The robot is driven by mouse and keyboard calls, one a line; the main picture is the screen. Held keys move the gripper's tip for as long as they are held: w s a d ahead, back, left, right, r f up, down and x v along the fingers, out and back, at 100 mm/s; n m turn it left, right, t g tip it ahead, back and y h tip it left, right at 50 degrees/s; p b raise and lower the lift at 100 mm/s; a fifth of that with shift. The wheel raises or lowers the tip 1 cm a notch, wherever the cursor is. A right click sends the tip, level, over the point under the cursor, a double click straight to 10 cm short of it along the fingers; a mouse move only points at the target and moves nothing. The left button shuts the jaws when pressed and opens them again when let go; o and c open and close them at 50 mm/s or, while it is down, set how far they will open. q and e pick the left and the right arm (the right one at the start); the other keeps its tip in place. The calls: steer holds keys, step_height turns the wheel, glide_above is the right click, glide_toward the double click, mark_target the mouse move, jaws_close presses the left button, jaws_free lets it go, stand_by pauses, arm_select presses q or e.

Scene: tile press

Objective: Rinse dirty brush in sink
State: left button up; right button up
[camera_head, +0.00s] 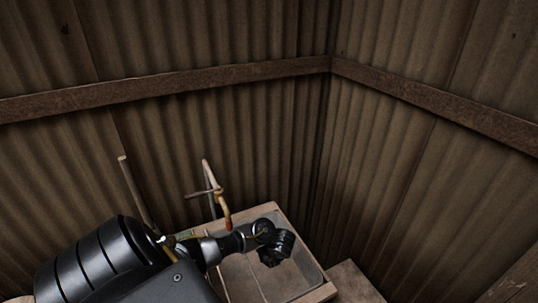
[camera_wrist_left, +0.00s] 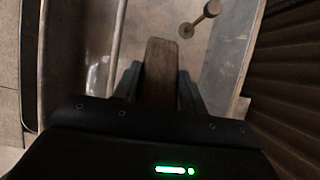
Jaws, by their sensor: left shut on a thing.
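My left gripper (camera_head: 278,252) reaches over the sink (camera_head: 318,263) from the left in the head view. In the left wrist view my left gripper (camera_wrist_left: 160,85) is shut on a flat brown wooden piece, seemingly the brush (camera_wrist_left: 161,62), which points into the basin (camera_wrist_left: 225,60). The brush's bristles are not visible, and I cannot make out the brush in the head view. A tap (camera_head: 213,190) with a bent pipe and cross handle stands at the sink's back left. My right gripper is in neither view.
Corrugated walls (camera_head: 230,130) with a brown rail (camera_head: 170,85) meet in a corner behind the sink. An upright pole (camera_head: 133,190) stands left of the tap. A brown surface (camera_head: 352,283) lies right of the sink. A small knobbed piece (camera_wrist_left: 200,18) shows over the basin.

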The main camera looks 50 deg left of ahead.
arm_select(q)
steer(key=shift+r+p, duration=0.7)
steer(key=shift+r, duration=0.25)
steer(key=shift+r+p, duration=0.7)
steer(key=shift+r, duration=0.4)
stand_by(0.6)
steer(key=shift+d+r, duration=0.1)
steer(key=shift+r, duration=1.9)
